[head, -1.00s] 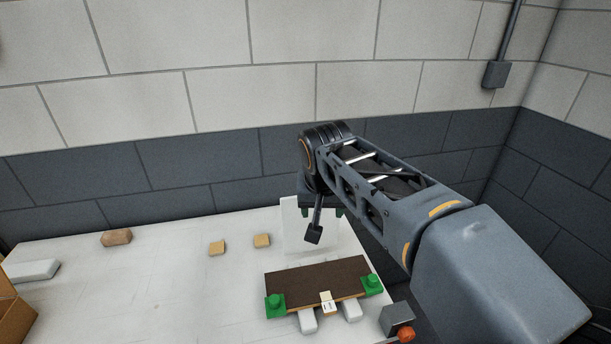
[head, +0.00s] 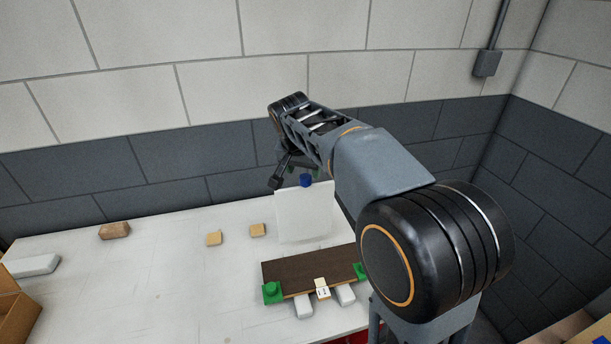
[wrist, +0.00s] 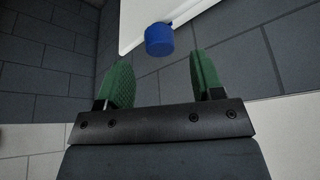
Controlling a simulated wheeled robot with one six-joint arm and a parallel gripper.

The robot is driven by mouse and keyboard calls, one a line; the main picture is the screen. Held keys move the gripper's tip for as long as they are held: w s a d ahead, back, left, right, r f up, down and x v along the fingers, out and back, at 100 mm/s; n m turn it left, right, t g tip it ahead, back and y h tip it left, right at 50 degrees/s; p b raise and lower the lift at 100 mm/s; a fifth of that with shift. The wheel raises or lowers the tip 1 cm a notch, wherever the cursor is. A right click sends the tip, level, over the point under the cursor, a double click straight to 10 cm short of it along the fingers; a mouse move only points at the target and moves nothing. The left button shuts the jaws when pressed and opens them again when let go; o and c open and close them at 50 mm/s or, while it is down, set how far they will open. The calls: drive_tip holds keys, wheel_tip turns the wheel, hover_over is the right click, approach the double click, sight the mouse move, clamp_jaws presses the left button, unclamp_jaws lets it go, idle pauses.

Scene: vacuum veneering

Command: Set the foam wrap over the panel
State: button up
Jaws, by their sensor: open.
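A white sheet (head: 304,215), which looks like the foam wrap, stands upright behind the panel, with a blue knob (head: 306,181) at its top. The dark brown panel (head: 310,270) lies flat near the table's front, with green blocks at its front corners and a small pale labelled block at its front edge. In the wrist view my gripper (wrist: 160,72) is open and empty, its green-padded fingers apart. The blue knob (wrist: 159,40) shows just beyond the gap between the fingertips, with the white sheet's edge (wrist: 140,18) behind it.
Two small tan blocks (head: 214,239) and a brown block (head: 115,230) lie on the white table (head: 150,290). A pale grey block (head: 34,266) and a cardboard box (head: 16,308) are at the left. The table's left middle is clear. A wall stands close behind.

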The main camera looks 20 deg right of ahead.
sight(305, 176)
drive_tip(key=shift+x, duration=2.2)
clamp_jaws()
